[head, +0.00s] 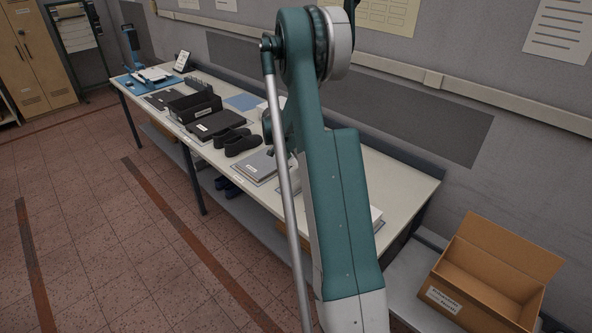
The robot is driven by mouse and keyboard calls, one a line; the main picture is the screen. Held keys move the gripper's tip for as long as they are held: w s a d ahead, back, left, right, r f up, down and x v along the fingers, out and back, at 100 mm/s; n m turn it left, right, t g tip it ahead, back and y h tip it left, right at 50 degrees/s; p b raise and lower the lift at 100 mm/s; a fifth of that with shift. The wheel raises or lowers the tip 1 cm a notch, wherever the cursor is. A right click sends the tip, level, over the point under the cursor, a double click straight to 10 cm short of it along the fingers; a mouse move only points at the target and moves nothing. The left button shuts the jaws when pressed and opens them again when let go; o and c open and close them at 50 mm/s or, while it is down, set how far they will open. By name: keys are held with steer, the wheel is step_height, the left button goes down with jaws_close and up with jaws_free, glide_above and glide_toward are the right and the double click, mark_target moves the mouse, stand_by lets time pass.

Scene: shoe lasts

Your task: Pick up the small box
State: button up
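I cannot tell for sure which thing is the small box. A black open-topped box (196,106) with a white label stands on the long table, left of my arm. A flat grey item with a label (258,168) lies nearer, beside the dark shoes; it may be a box or a folder. Part of a whitish item (281,103) shows behind my arm. My large teal arm crosses the middle of the view and hides much of the table. My gripper is mostly hidden behind it; only a small dark part shows above the grey item, and its fingers cannot be made out.
Dark shoes (237,141) lie on the long white table (405,182). A blue mat (133,86) with a blue tool is at its far end. An open cardboard box (490,275) stands low at the right. The tiled floor at left is clear.

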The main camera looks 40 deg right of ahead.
mark_target(295, 164)
steer(key=shift+x, duration=1.7)
steer(key=shift+c, duration=0.3)
steer(key=c, duration=1)
